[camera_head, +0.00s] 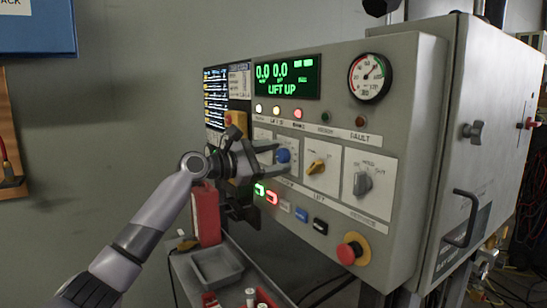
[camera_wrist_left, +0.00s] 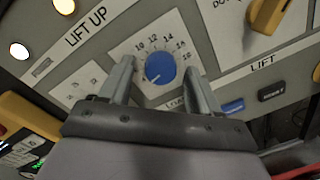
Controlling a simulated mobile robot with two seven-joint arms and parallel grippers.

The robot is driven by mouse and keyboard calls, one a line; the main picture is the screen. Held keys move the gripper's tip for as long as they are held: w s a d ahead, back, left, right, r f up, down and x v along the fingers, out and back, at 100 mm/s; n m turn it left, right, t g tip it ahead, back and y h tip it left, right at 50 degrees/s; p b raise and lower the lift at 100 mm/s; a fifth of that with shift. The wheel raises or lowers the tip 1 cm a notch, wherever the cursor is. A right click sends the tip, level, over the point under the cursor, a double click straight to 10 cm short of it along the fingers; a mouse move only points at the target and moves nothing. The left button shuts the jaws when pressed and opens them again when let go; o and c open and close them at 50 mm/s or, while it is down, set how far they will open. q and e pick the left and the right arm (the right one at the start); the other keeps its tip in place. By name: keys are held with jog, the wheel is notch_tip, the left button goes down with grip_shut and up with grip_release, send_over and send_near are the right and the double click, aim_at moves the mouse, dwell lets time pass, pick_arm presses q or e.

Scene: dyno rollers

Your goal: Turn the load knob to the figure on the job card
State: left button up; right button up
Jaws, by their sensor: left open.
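The load knob is the blue round knob (camera_wrist_left: 160,67) on a white plate with a dial of figures, among them 10, 12, 14, 16 and 18. It also shows in the head view (camera_head: 283,155) on the grey control panel (camera_head: 330,220). My left gripper (camera_head: 272,157) is in front of the knob. In the left wrist view its two fingers (camera_wrist_left: 160,85) are apart, one on each side of the knob, with no clear contact. A job card cannot be made out for certain. My right gripper is not in view.
Beside the blue knob are a yellow knob (camera_head: 316,167) and a grey knob (camera_head: 362,183). Below are lit buttons (camera_head: 271,197) and a red emergency stop (camera_head: 350,252). The green display (camera_head: 286,77) reads "LIFT UP". A grey tray (camera_head: 216,266) lies below my left arm.

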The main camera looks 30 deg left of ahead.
pick_arm(q)
jog(key=c, duration=1)
jog(key=shift+c, duration=0.2)
